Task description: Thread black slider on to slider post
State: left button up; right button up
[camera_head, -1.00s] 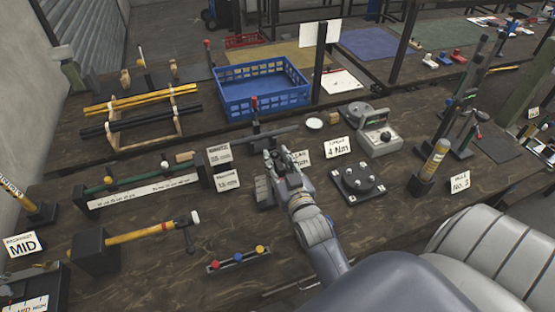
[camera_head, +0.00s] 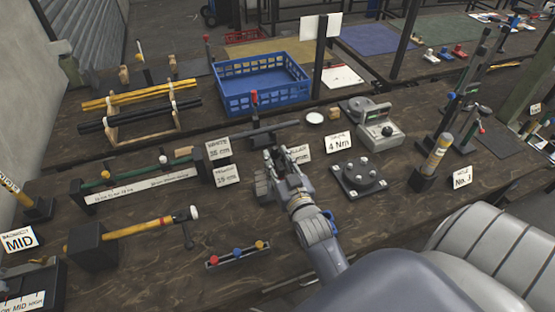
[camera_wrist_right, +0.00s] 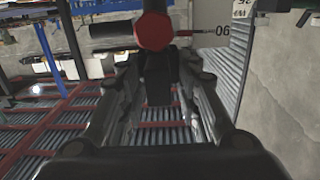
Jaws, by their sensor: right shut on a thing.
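My right gripper (camera_head: 268,158) is over the middle of the workbench. In the right wrist view its two fingers (camera_wrist_right: 165,95) are closed around a dark block (camera_wrist_right: 160,85), which I take to be the black slider. A red hexagonal cap (camera_wrist_right: 153,32) shows just above and in front of the block in that view. In the head view, a thin upright post with a red top (camera_head: 254,98) stands just beyond the gripper, beside a dark horizontal bar (camera_head: 275,128). Whether the block touches or surrounds any post is hidden. My left gripper is not in view.
A blue crate (camera_head: 262,102) stands behind the gripper. White cards (camera_head: 218,150) are left of it. A black plate with round pegs (camera_head: 358,181) and a grey gauge box (camera_head: 380,132) stand to the right. A strip with coloured knobs (camera_head: 237,258) lies in front.

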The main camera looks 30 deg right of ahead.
aim_at(283, 172)
jog(key=shift+f+b, duration=0.35)
jog(key=shift+f, duration=0.25)
jog(key=o, duration=0.9)
jog(key=shift+o, duration=0.3)
jog(key=shift+f, duration=0.1)
jog(key=shift+s+f, duration=0.1)
jog(key=shift+s, duration=0.05)
jog(key=shift+s+a, duration=0.15)
jog(key=shift+s, duration=0.2)
jog(key=v, duration=0.5)
jog(key=shift+s+r, duration=0.3)
jog(key=shift+s, duration=0.1)
jog(key=shift+s+a+r, duration=0.1)
jog(key=shift+s, duration=0.2)
